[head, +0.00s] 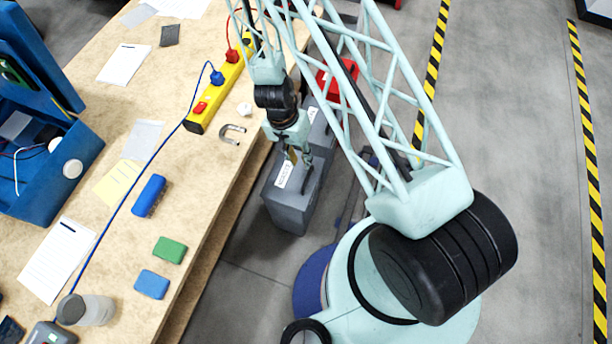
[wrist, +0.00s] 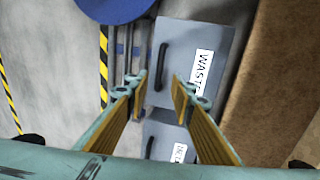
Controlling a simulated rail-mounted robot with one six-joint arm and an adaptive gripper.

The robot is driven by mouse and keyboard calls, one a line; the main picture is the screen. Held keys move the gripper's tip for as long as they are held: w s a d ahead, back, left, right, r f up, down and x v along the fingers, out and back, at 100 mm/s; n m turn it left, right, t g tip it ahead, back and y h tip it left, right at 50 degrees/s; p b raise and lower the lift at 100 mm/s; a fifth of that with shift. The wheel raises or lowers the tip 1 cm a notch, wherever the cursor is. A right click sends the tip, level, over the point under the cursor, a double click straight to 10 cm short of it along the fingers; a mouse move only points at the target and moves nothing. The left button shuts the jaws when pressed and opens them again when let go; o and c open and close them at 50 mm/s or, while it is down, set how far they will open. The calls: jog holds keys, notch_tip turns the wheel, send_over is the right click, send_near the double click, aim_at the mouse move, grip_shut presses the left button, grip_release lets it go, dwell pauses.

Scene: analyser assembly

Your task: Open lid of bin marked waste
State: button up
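The waste bin (head: 289,212) is a grey box on the floor beside the table. Its lid looks shut. In the wrist view the grey lid (wrist: 183,35) carries a white WASTE label (wrist: 201,72) and a dark bar handle (wrist: 160,66). The handle (head: 306,179) also shows in the head view. My gripper (head: 299,158) is above this bin, pointing down. In the wrist view my gripper (wrist: 158,97) is open and empty, with its fingers apart and the handle ahead between them. I cannot tell the exact height gap.
A second grey bin (wrist: 165,137) with its own handle and label stands beside the waste bin. A red object (head: 347,70) is behind it. The wooden table (head: 215,180), holding a yellow power strip (head: 209,98) and a magnet (head: 232,133), borders the bins.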

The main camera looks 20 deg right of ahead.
aim_at(307, 178)
jog(key=shift+s+d+f+b, duration=0.25)
jog(key=shift+f+b, duration=0.1)
jog(key=shift+f, duration=1.5)
jog(key=shift+s+d+f+b, duration=0.3)
jog(key=shift+f+b, duration=0.1)
jog(key=shift+f, duration=1.4)
jog(key=shift+s+d+f+b, duration=0.25)
jog(key=shift+f+b, duration=0.1)
jog(key=shift+f, duration=1.5)
jog(key=shift+c, duration=0.5)
grip_shut()
